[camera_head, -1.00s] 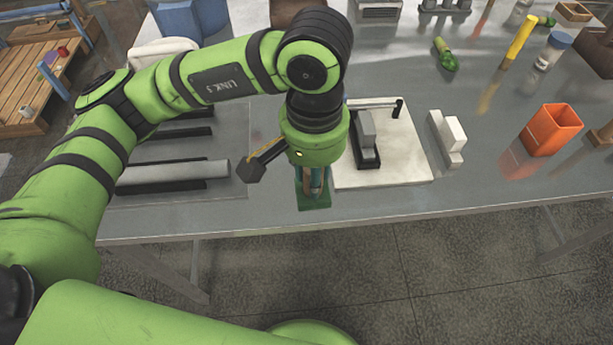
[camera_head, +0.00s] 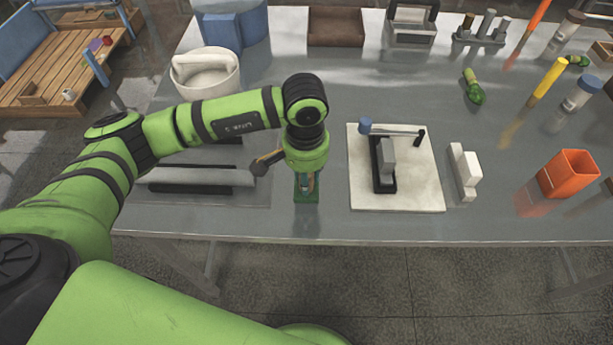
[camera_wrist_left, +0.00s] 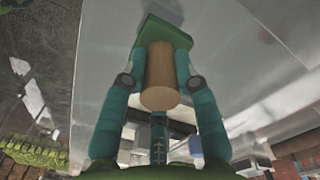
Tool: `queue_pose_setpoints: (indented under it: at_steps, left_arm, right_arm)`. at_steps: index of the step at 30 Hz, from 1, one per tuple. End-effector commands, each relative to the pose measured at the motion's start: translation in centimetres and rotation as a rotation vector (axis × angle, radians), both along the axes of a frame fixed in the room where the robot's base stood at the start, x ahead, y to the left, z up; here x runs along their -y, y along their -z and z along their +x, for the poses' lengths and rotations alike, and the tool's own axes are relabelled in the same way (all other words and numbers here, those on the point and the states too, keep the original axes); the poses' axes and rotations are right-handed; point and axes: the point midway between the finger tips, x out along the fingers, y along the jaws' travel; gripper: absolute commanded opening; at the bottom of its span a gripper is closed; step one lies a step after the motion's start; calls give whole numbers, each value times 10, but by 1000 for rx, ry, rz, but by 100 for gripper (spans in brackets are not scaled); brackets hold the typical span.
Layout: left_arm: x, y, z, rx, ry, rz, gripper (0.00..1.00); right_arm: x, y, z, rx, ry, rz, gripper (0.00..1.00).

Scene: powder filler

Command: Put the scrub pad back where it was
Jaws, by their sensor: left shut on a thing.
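The scrub pad is a green pad (camera_head: 307,196) with a round wooden handle. In the left wrist view the wooden handle (camera_wrist_left: 159,80) stands between the teal fingers, with the green pad (camera_wrist_left: 165,32) beyond it. My left gripper (camera_head: 306,181) is shut on the handle and points down near the table's front edge, left of the white board. The pad's reflection shows on the metal just in front of it. I cannot tell whether the pad touches the table. My right gripper is not in view.
The white board (camera_head: 420,190) bears a black-and-grey device and a rod with a blue end. A white stepped block (camera_head: 464,172) and an orange cup (camera_head: 568,174) stand to its right. A white pot (camera_head: 206,72) is at the back left. Grey bars (camera_head: 200,177) lie left of the gripper.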

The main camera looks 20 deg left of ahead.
Motion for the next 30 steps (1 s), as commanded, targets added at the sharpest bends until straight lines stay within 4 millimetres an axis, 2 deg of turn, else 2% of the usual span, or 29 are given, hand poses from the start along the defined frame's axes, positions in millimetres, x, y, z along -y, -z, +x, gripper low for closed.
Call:
queue_pose_setpoints:
  at_steps: [1,4,18,19,20,21,30]
  left_arm:
    - [0,4,-2,-6,-1,0,0]
    - [0,17,-1,-3,-1,0,0]
    - [1,27,0,1,0,0,0]
    - [1,26,0,1,0,0,38]
    - [1,26,0,1,0,0,50]
    - [1,26,0,1,0,0,54]
    - [1,25,0,1,-1,-1,54]
  right_arm:
    - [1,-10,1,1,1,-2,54]
    - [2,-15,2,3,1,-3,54]
    - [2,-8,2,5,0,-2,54]
    - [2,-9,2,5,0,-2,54]
    - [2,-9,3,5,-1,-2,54]
    - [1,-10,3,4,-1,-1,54]
    - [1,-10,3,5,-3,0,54]
